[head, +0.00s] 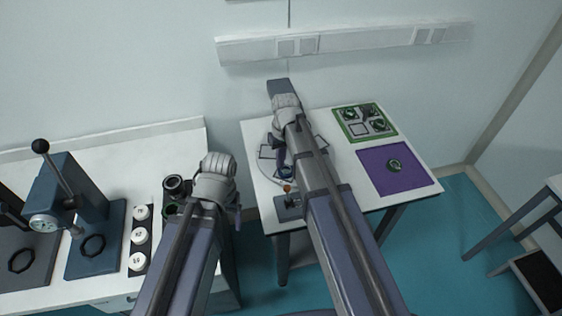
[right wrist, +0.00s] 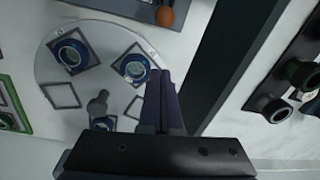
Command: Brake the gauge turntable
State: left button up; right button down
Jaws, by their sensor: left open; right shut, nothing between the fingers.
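The gauge turntable (head: 257,157) is a pale grey disc on the right-hand white table, partly hidden by my right arm. In the right wrist view the turntable (right wrist: 103,78) carries square frames, some holding blue ring pieces (right wrist: 72,52), and a grey peg (right wrist: 97,104). A lever with an orange-brown ball (right wrist: 165,16) is on a dark plate (head: 288,208) at the disc's near side. My right gripper (right wrist: 160,75) is shut and empty, over the disc's edge. My left gripper (head: 237,217) is open, mostly hidden beyond its wrist, left of this table.
A green-edged tray (head: 342,112) and a purple mat (head: 372,165) lie right of the turntable. The left table (head: 110,155) holds a dark gauge press (head: 80,190), white numbered pieces (head: 139,236) and black eyepiece-like parts (head: 176,186). A gap separates the tables.

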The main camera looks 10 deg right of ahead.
aim_at(288, 193)
jog(key=f+b, duration=0.4)
jog(key=f, duration=0.1)
jog(key=f+b, duration=0.2)
jog(key=b, duration=0.1)
jog(key=shift+a+f, duration=0.25)
jog(key=shift+f, duration=0.15)
jog(key=s, duration=0.1)
jog(key=s+r+p, duration=0.1)
jog(key=s+d+r+p, duration=0.1)
jog(key=shift+s, duration=0.35)
jog(key=shift+w, duration=0.15)
